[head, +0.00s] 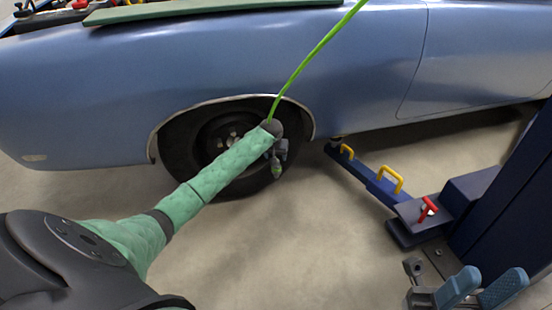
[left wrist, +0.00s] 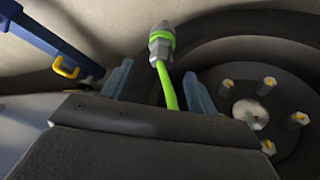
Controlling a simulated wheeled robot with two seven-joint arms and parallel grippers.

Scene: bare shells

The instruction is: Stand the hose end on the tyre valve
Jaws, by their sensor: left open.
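The green hose (head: 312,55) comes down from above to my left gripper (head: 280,150) at the car's wheel. Its metal hose end (head: 277,168), with a green band, shows below that gripper. In the left wrist view the hose end (left wrist: 161,42) stands between the open left fingers (left wrist: 160,80), with a gap visible on both sides. The dark tyre (head: 180,150) sits in the wheel arch behind the left arm. I cannot make out the tyre valve. My right gripper (head: 485,283) is open and empty at the lower right, well away from the wheel.
The blue car (head: 220,60) fills the back, with a green board (head: 190,10) on top. A blue lift arm (head: 375,182) with yellow handles and a blue post (head: 510,190) stand at the right. The wheel hub (left wrist: 250,113) is close to the left gripper. Concrete floor (head: 290,250) is clear in front.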

